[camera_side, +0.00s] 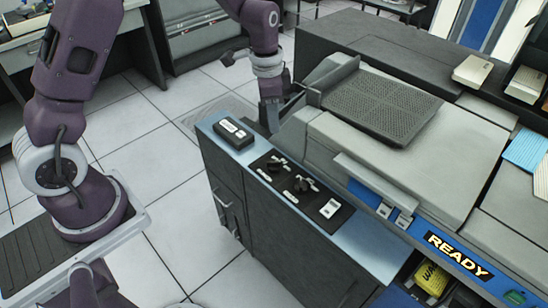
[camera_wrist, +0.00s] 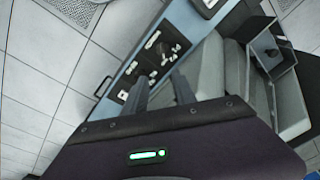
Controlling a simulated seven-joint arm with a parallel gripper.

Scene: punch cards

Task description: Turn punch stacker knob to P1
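Two black knobs sit on a dark control panel (camera_side: 322,222) on the blue machine top: a rear knob (camera_side: 275,164) and a front knob (camera_side: 300,185). White labels surround them, too small to read, so I cannot tell which is the punch stacker knob or where either points. The panel also shows in the wrist view (camera_wrist: 142,62), tilted, beyond my fingers. My gripper (camera_side: 270,118) points down above the back of the blue top, behind the knobs and apart from them. In the wrist view its two dark fingers (camera_wrist: 160,92) are spread with nothing between them.
A black box with white labels (camera_side: 233,134) stands on the blue top left of my gripper. A white switch (camera_side: 330,208) is in front of the knobs. Space above the panel is clear.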

